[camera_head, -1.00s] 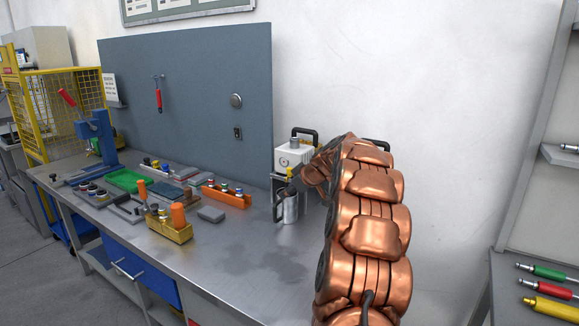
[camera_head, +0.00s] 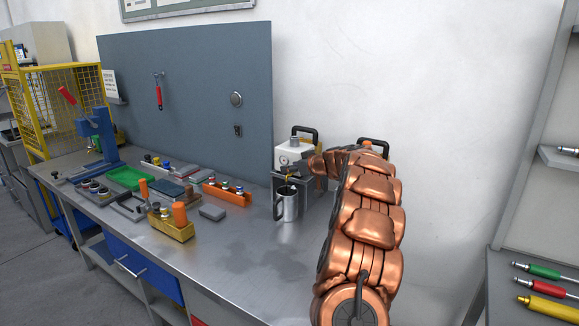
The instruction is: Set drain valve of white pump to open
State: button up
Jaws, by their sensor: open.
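The white pump (camera_head: 287,153) stands at the back right of the bench, with a black handle on top and a round gauge on its front. A small yellow part, which looks like its drain valve (camera_head: 288,177), shows low on the front, partly hidden. My gripper (camera_head: 290,172) is open in front of the pump, close to the yellow part. I cannot tell if they touch. A metal mug (camera_head: 286,204) stands upright on the bench below the yellow part.
A second black handle (camera_head: 374,144) shows behind my arm. An orange rack (camera_head: 226,194), a grey block (camera_head: 212,213) and a yellow tool holder (camera_head: 171,228) stand on the bench to the left. The front middle of the bench is clear.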

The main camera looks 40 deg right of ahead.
jog(key=shift+x, duration=0.85)
jog(key=shift+f, duration=0.1)
grip_shut()
